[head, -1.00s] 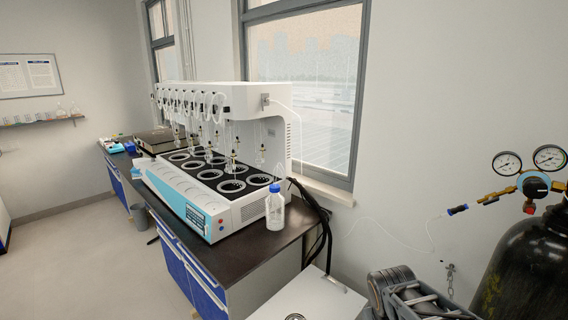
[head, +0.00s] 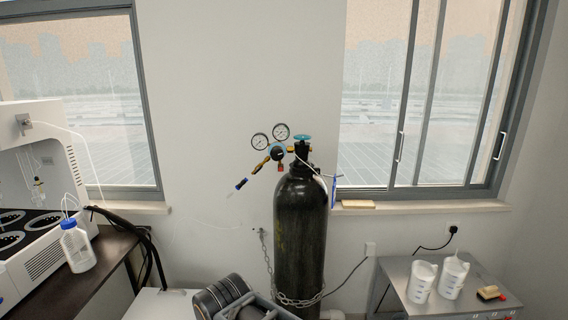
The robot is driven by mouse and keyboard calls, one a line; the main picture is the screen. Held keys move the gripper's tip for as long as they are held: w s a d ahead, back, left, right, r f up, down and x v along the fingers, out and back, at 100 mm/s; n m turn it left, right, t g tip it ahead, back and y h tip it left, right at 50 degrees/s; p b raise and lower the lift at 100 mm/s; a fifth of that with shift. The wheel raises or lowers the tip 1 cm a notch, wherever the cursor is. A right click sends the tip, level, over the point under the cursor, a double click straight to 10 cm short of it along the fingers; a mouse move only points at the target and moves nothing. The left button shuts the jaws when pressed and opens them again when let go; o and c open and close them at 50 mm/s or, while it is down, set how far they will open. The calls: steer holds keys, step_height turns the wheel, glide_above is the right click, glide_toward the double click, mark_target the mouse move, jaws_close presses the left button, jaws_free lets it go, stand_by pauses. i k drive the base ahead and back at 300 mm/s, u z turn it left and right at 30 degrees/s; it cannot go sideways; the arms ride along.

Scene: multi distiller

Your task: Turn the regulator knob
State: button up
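The regulator (head: 268,160) is a brass fitting at the top of a tall black gas cylinder (head: 300,230), near the middle of the head view. It carries two round white gauges, a left one (head: 260,141) and a right one (head: 281,132). A small dark round knob (head: 277,153) appears on its front, below the gauges; its turn position is too small to read. A teal handwheel (head: 303,139) tops the cylinder valve. My folded arm (head: 240,300) shows at the bottom edge, well below the regulator. My gripper's fingers are not in view.
A chain (head: 298,301) ties the cylinder to the wall. A dark bench (head: 105,262) with a distiller (head: 35,190) and a blue-capped bottle (head: 77,248) stands left. A grey cart (head: 395,268) with two white beakers (head: 421,281) stands right. The air before the regulator looks clear.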

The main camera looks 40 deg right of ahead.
mark_target(277, 154)
steer(key=k, duration=0.15)
steer(key=z, duration=2.2)
steer(key=k, duration=0.65)
steer(key=u, duration=1.1)
steer(key=i, duration=1.1)
steer(key=z, duration=0.1)
